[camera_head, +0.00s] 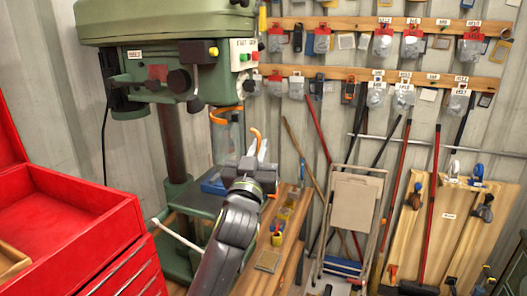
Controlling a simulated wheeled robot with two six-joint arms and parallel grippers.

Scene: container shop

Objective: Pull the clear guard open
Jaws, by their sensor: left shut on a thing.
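The clear guard (222,142) hangs under the head of the green drill press (165,60), below an orange bracket (226,115). It is see-through, so its edges are hard to make out. An orange curved handle (257,136) shows at its right side. My left gripper (257,158) is at the right of the guard, shut on the orange handle; its fingers partly hide the grip. My right gripper is not in view.
A red tool chest (85,225) with an open top stands at the left. A wooden bench (270,250) with small containers lies right of my arm. A folded step stool (355,205) and long-handled tools lean against the wall. A pale lever sticks out near the press base.

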